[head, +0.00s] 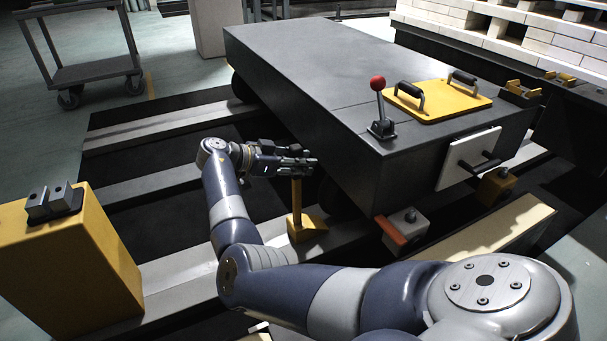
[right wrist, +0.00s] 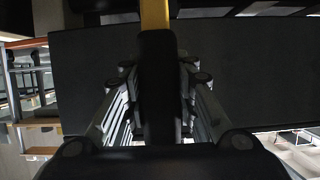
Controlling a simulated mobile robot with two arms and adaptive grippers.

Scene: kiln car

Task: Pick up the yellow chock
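The yellow chock (head: 308,229) stands on a pale rail beside the kiln car, with an upright yellow handle rising from its block. My right gripper (head: 300,163) is at the top of this handle in the head view. In the right wrist view, the yellow handle (right wrist: 155,14) leads into a black grip (right wrist: 160,75) between the two fingers of the right gripper (right wrist: 160,95). The fingers lie close on both sides of the grip and look shut on it. The block is hidden in the wrist view. My left gripper is not in view.
The dark kiln car (head: 310,75) stands just right of the chock, with a red-knobbed lever (head: 378,105) and a yellow handled plate (head: 436,100) on top. A yellow stand (head: 70,265) is at left.

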